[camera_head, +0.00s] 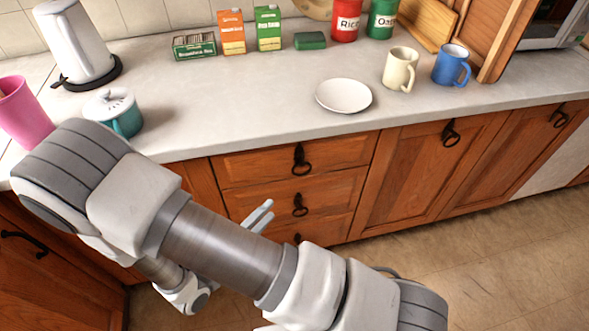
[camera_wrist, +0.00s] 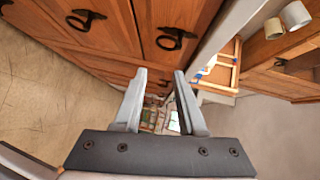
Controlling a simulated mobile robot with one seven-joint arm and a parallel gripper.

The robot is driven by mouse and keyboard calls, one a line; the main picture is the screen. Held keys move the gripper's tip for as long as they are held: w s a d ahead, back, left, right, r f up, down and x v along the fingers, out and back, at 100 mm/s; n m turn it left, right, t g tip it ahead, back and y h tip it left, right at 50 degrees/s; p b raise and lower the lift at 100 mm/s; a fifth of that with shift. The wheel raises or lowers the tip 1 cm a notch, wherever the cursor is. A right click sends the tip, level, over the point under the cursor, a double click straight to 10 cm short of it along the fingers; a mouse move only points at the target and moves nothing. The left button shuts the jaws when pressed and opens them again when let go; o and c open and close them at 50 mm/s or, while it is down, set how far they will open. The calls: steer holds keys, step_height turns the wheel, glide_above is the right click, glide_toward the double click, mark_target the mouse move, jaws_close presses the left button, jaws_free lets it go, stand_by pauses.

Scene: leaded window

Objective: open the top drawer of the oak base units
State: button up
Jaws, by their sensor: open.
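The oak base units have a stack of three drawers. The top drawer (camera_head: 345,151) looks shut, with a dark ring-like pull (camera_head: 300,160) at its middle. My gripper (camera_head: 264,214) is low in front of the drawer stack, left of and below that pull, with my arm crossing in front. In the wrist view my gripper (camera_wrist: 158,100) is open, with its two fingers apart and nothing held between them. What appears to be the top drawer's pull (camera_wrist: 173,38) shows beyond the fingers, apart from them. My arm partly hides the lower drawers.
The pale worktop (camera_head: 240,105) overhangs the units. On it stand a white plate (camera_head: 343,95), a cream mug (camera_head: 400,69), a blue mug (camera_head: 451,66) and a teal pot (camera_head: 127,123). Cupboard doors (camera_head: 425,170) flank the drawers at right. Open floor (camera_head: 480,255) lies in front.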

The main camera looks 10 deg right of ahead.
steer(key=n+b, duration=0.1)
steer(key=b, duration=0.1)
glide_toward(302, 174)
steer(key=shift+t, duration=0.3)
steer(key=x, duration=1)
steer(key=shift+d+f, duration=0.15)
steer(key=shift+f, duration=0.25)
jaws_close()
stand_by(0.5)
